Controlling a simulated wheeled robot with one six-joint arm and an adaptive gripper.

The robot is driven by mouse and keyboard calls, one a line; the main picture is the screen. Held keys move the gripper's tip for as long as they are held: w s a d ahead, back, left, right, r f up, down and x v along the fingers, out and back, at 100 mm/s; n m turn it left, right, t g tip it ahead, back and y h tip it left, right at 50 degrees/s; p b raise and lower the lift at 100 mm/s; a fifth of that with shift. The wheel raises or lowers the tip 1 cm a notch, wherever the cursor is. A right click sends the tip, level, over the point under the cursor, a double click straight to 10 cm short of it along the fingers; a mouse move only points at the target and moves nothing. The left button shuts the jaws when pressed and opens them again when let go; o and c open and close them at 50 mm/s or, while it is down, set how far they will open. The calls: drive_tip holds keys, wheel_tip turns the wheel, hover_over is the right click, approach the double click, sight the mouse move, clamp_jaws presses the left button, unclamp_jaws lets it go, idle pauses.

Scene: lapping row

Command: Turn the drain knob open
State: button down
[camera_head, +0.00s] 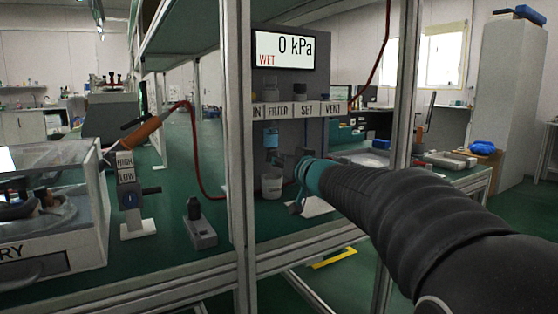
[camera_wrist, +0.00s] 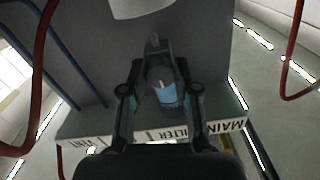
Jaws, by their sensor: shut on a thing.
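A filter bowl with blue liquid (camera_head: 271,138) hangs under the FILTER label on the grey panel. It also shows between my gripper's fingers in the wrist view (camera_wrist: 167,94). My gripper (camera_head: 284,161) reaches in from the right, just below the bowl. In the wrist view its fingertips (camera_wrist: 158,62) are closed in at the bowl's lower end, around a small grey drain knob (camera_wrist: 154,43). The exact contact is hard to see, and the fingers hide part of the knob. A white cup (camera_head: 271,186) stands below the bowl, close to the fingertips.
The panel display (camera_head: 284,47) reads 0 kPa and WET. A red hose (camera_head: 195,150) runs to the panel from the left. A metal frame post (camera_head: 239,150) stands left of the panel, another (camera_head: 400,140) behind my arm. A clear-sided box (camera_head: 60,200) stands at left.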

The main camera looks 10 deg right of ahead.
drive_tip(key=shift+n, duration=0.7)
drive_tip(key=c, duration=0.9)
unclamp_jaws()
drive_tip(key=shift+o, duration=0.2)
drive_tip(key=shift+s, duration=0.1)
drive_tip(key=v, duration=1.2)
